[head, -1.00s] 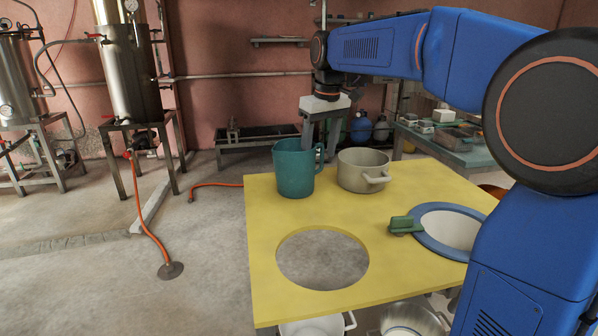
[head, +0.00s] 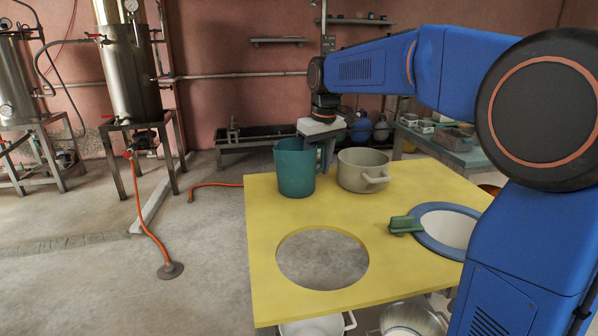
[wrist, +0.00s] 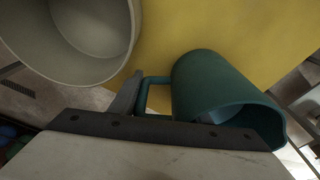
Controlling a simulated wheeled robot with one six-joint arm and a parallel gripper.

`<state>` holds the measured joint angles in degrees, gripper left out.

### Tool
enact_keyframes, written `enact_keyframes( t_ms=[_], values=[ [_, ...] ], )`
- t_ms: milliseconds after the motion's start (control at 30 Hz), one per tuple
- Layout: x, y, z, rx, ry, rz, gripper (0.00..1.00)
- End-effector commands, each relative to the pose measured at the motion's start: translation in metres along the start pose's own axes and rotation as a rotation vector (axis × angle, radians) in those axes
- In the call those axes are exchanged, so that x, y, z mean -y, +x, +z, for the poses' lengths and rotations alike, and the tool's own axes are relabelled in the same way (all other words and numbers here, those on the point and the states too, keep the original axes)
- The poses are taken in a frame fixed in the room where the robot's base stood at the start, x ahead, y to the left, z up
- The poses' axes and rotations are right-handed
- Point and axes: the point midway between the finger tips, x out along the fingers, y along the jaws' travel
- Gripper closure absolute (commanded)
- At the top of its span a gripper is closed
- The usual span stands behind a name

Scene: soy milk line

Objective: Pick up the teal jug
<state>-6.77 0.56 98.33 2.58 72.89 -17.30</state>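The teal jug (head: 296,168) stands upright at the back left of the yellow table, its handle toward the right. My gripper (head: 320,160) is lowered at the jug's rim and handle side, pointing down. In the wrist view the jug (wrist: 205,85) lies right of centre, its mouth toward the bottom right. One grey finger (wrist: 126,95) is just left of the handle (wrist: 150,85). The other finger is mostly hidden, seemingly at the jug's mouth. The fingers look spread apart; contact with the jug cannot be told.
A beige pot (head: 362,169) stands close on the right of the jug. The yellow table (head: 275,215) has a large round opening at the front. A blue-rimmed basin (head: 445,230) and a green object (head: 405,224) are at its right. The table's left edge is near the jug.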

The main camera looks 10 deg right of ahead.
Motion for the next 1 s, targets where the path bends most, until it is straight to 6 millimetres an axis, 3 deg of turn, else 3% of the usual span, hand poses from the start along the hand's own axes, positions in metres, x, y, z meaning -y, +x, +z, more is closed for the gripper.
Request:
enact_keyframes(
  t_ms=[33, 100, 467, 1000],
  values=[
    [0.0, 0.0, 0.0, 0.0, 0.0, 0.0, 0.91],
    [0.0, 0.0, 0.0, 0.0, 0.0, 0.0, 1.0],
    [0.0, -0.01, -0.002, -0.004, 0.0, 0.001, 1.0],
    [0.0, -0.09, -0.014, -0.002, 0.0, 0.0, 1.0]
  ],
)
